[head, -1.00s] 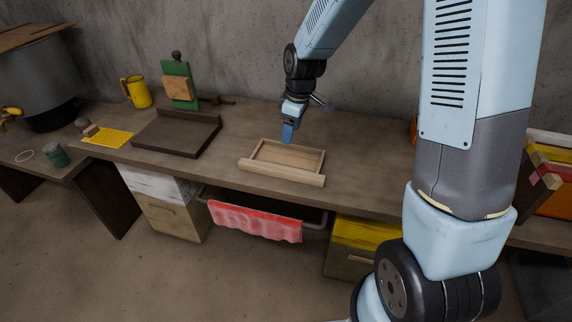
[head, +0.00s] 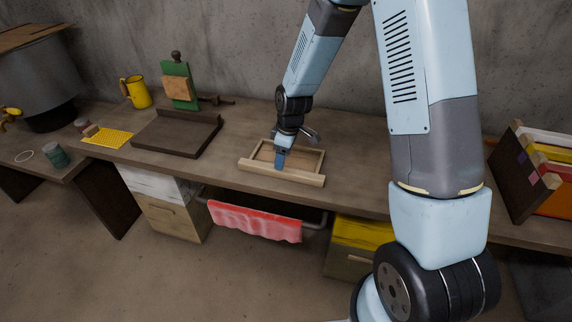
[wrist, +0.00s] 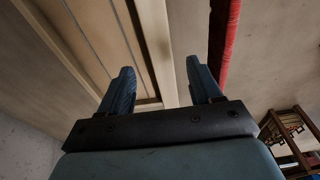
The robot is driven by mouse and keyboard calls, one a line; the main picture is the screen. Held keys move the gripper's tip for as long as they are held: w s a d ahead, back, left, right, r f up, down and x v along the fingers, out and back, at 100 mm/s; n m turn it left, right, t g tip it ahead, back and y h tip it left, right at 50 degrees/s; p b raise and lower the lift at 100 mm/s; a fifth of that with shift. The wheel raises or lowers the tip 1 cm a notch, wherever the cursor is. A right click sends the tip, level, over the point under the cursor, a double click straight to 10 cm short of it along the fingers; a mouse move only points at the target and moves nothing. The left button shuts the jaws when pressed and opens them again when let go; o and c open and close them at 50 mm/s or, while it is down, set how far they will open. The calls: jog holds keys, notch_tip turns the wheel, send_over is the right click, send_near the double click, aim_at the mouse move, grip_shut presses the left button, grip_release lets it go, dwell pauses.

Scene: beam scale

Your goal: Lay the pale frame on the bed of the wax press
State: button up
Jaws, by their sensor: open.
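The pale frame (head: 305,178), a shallow wooden rectangle, lies flat on the bench in the head view. My gripper (head: 279,167) points down over its front rail, left of the middle. In the wrist view my gripper (wrist: 160,70) is open, and a pale rail of the frame (wrist: 154,35) runs between the two fingers. I cannot tell whether either finger touches it. Left of the frame lies a dark board with a raised back edge (head: 172,135), possibly the bed of the wax press; its top is bare.
Behind the dark board stands a green upright with a wooden block (head: 178,87), beside a yellow mug (head: 136,91). A yellow sheet (head: 108,137) lies to the left. A red cloth (head: 255,221) hangs below the bench front. A rack (head: 530,175) stands at the right.

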jog(key=shift+a+f, duration=0.2)
jog(key=shift+f, duration=1.1)
jog(key=shift+a+f, duration=0.2)
jog(key=shift+f, duration=1.05)
grip_shut()
